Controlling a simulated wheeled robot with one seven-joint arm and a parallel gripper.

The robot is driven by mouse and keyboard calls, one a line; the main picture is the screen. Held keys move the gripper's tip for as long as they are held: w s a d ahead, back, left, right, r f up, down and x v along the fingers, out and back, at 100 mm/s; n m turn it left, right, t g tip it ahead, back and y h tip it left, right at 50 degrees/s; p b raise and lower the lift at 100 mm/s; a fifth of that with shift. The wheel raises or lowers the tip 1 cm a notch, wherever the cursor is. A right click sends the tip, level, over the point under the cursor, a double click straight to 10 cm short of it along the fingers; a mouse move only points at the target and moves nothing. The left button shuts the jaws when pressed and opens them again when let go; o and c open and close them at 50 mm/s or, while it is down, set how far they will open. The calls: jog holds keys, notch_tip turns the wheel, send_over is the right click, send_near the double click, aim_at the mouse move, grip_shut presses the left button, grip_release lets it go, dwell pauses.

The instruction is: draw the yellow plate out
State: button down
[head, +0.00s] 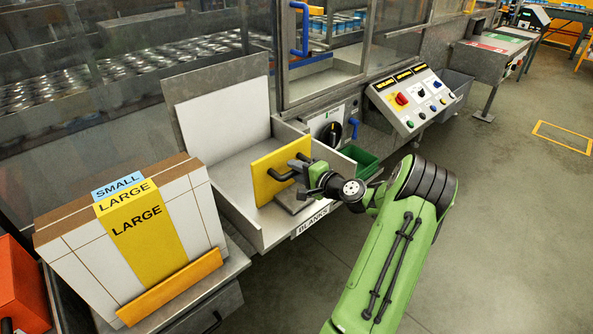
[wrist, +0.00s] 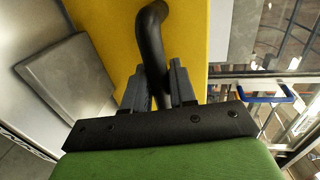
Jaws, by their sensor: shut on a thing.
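The yellow plate (head: 272,172) stands upright in the grey tray marked BLANKS (head: 228,195), with a black handle (head: 285,174) on its face. In the wrist view the plate (wrist: 110,30) fills the upper middle and the curved black handle (wrist: 150,45) runs down between my fingers. My gripper (head: 305,172) is at the plate's right side, shut on the handle. It shows close up in the wrist view (wrist: 160,88). The handle's lower end is hidden by the fingers.
A white panel (head: 225,115) stands at the tray's back. Boxes labelled LARGE and SMALL (head: 130,210) are at left. A control panel (head: 415,98) and a green bin (head: 360,160) are to the right. A grey block (wrist: 65,80) lies by the plate. The floor at right is clear.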

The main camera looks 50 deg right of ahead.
jog(key=c, duration=1.1)
grip_release()
jog(key=v, duration=1.5)
jog(key=shift+s+a+r, duration=0.1)
jog(key=shift+s, duration=0.2)
